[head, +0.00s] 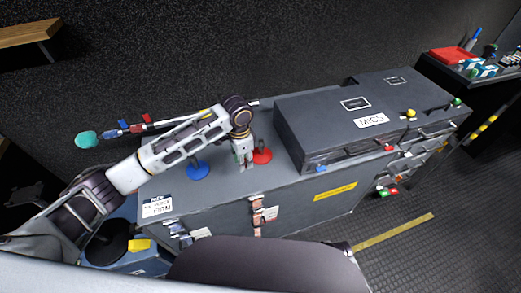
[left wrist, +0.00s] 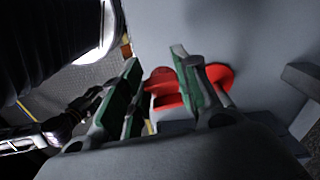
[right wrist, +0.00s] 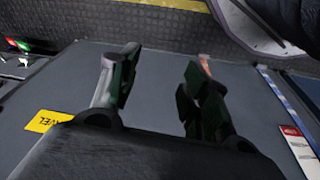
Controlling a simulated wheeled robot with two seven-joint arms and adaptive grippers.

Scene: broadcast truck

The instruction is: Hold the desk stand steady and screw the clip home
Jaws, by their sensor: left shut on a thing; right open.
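A red round-based desk stand (head: 262,156) is on top of the long grey case; its red base also shows in the left wrist view (left wrist: 219,76). My left gripper (head: 244,165) reaches down beside it and is shut on the red stand, whose upper part is mostly hidden by the fingers. A second stand, with a blue round base (head: 197,171), is to the left. My right gripper (right wrist: 160,92) is open and empty in the right wrist view, above a grey surface with a yellow label; I cannot make it out in the head view. I cannot make out the clip.
A dark lidded case (head: 340,130) with several coloured latches covers the right part of the grey case (head: 290,196). A teal-tipped object (head: 87,139) is behind my left arm. A shelf with a red box (head: 452,55) stands at far right.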

